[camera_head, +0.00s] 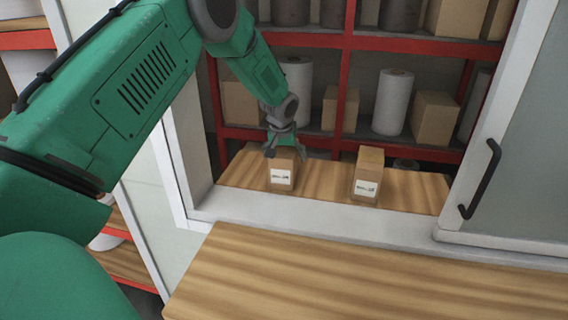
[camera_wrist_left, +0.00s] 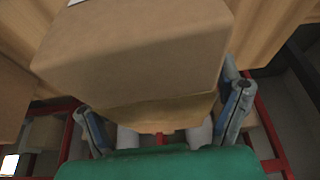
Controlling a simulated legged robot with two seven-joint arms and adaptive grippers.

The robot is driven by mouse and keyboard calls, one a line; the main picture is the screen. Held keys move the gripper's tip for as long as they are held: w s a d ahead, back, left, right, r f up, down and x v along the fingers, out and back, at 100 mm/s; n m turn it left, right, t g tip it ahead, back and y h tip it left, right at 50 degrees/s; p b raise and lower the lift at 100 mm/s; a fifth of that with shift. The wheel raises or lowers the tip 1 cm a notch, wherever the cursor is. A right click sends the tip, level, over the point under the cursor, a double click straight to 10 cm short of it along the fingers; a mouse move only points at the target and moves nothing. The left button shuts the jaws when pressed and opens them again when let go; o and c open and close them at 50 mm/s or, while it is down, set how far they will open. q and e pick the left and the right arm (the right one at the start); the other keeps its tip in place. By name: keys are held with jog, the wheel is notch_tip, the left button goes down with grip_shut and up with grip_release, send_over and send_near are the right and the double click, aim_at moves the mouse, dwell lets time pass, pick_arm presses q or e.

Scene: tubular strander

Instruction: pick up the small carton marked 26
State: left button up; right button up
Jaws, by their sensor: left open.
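Two small brown cartons with white labels stand upright on the wooden shelf beyond the window opening, a left carton (camera_head: 283,178) and a right carton (camera_head: 367,178). The print on both labels is too small to read, so I cannot tell which is marked 26. My left gripper (camera_head: 285,146) is open at the top rear of the left carton. In the left wrist view a carton (camera_wrist_left: 140,50) fills the upper middle, with the fingers of my left gripper (camera_wrist_left: 162,105) on either side of its near end. Whether they touch it is unclear. My right gripper is not in view.
The white window frame (camera_head: 320,222) surrounds the opening, with a sliding pane and black handle (camera_head: 480,178) at right. A wooden counter (camera_head: 370,285) in front is clear. Red racks (camera_head: 345,95) behind hold larger boxes and white rolls (camera_head: 393,102).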

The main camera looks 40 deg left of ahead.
pick_arm(q)
jog(key=shift+d, duration=0.3)
jog(key=shift+a+f, duration=0.3)
jog(key=shift+a, duration=0.1)
jog(key=shift+c, duration=0.4)
jog(key=shift+a, duration=0.1)
jog(key=c, duration=1.4)
jog(key=shift+d, duration=0.25)
jog(key=shift+c, duration=0.3)
